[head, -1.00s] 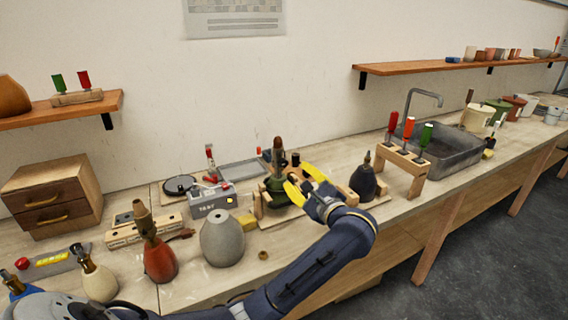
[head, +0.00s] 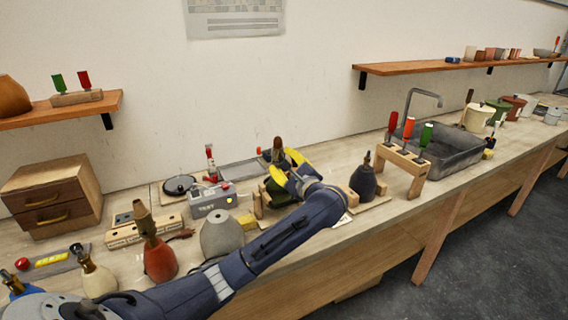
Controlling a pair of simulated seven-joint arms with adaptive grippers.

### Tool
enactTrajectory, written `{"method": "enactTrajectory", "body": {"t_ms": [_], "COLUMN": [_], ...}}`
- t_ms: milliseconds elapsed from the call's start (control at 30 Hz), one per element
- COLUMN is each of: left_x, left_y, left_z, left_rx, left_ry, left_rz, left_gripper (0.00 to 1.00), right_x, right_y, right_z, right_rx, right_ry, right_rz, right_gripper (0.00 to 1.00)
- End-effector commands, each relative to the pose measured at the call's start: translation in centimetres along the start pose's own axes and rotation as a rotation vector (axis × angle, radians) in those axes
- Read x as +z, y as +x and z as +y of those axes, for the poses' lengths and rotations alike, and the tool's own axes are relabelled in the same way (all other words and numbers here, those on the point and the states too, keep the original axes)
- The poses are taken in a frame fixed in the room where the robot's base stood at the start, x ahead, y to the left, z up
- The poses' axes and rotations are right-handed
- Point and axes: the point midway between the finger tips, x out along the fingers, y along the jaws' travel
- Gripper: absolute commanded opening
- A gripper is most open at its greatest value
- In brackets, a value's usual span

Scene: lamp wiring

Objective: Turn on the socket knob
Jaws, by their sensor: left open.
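A green lamp base (head: 278,190) sits in a wooden cradle in the middle of the bench, with a brown-topped socket (head: 277,148) rising above it. The socket knob itself is too small to make out. My left gripper (head: 285,168) has yellow fingers and is open, right at the socket and lamp base, covering part of them. I cannot tell whether a finger touches the socket. My right gripper is not in view.
A grey TEST box (head: 214,200) and a grey vase (head: 222,236) stand left of the cradle. A dark lamp base (head: 363,182) and a wooden screwdriver rack (head: 404,160) stand to the right. A red-brown lamp base (head: 160,261) stands front left.

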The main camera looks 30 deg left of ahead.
Motion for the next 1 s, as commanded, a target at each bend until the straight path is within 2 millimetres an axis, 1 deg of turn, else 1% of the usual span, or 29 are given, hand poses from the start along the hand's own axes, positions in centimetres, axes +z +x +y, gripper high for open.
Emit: {"method": "enactTrajectory", "body": {"t_ms": [133, 167, 500, 567, 1000], "left_x": [0.00, 0.00, 0.00, 0.00, 0.03], "left_y": [-0.01, -0.02, -0.04, -0.04, -0.03], "left_z": [-0.01, -0.01, -0.01, 0.00, -0.01], "left_rx": [0.000, 0.000, 0.000, 0.000, 0.000], "left_ry": [0.000, 0.000, 0.000, 0.000, 0.005], "left_rz": [0.000, 0.000, 0.000, 0.000, -0.001], "left_gripper": [0.43, 0.45, 0.06, 0.00, 0.00], "right_x": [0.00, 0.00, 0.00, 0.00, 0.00], "right_y": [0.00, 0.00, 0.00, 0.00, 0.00], "right_z": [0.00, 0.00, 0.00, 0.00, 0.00], "right_rx": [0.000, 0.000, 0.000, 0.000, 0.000], "right_ry": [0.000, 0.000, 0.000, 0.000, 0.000], "right_rz": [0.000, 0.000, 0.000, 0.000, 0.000], "right_gripper": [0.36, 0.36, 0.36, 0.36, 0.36]}}
